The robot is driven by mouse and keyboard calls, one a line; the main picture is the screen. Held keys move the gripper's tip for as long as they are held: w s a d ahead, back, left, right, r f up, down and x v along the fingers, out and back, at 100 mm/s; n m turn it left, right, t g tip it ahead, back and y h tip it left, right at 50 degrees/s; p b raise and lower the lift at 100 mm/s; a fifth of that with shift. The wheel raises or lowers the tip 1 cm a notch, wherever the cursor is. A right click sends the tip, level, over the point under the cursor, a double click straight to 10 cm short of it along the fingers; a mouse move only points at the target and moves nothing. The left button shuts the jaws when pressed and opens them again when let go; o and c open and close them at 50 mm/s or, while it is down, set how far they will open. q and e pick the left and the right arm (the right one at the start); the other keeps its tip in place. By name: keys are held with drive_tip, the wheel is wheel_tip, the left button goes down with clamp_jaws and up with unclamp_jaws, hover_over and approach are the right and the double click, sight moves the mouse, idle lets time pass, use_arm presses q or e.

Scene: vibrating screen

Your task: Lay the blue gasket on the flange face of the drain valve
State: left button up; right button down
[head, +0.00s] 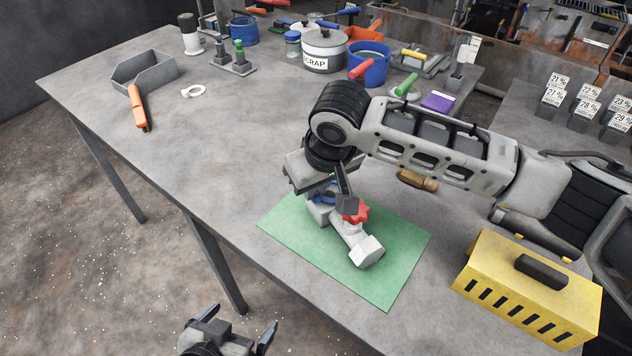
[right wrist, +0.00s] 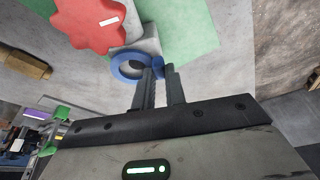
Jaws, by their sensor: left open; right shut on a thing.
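The drain valve (head: 351,238), pale grey with a red handwheel (head: 356,212), lies on a green mat (head: 395,270). In the right wrist view the red handwheel (right wrist: 90,20) is at the upper left, beside the valve's grey body. My right gripper (right wrist: 161,70) is shut on the blue gasket (right wrist: 117,68), gripping the ring by its edge. The ring is at the valve's flange end, with grey surface and a dark opening showing through it. I cannot tell whether they touch. In the head view my arm partly hides the gasket (head: 322,197). My left gripper (head: 238,325) is open and empty, off the table's front edge.
A yellow slotted box (head: 530,290) stands right of the mat. A brass-coloured fitting (head: 417,180) lies behind the mat. A grey bin (head: 145,70), an orange-handled tool (head: 138,107) and a white ring (head: 193,91) are at the left. The table between them and the mat is clear.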

drive_tip(key=shift+f, duration=0.35)
drive_tip(key=c, duration=1.4)
unclamp_jaws()
drive_tip(key=shift+o, duration=0.2)
drive_tip(key=v, duration=1.6)
drive_tip(key=shift+b, duration=0.3)
drive_tip(key=shift+s+f, duration=0.1)
drive_tip(key=shift+s, duration=0.05)
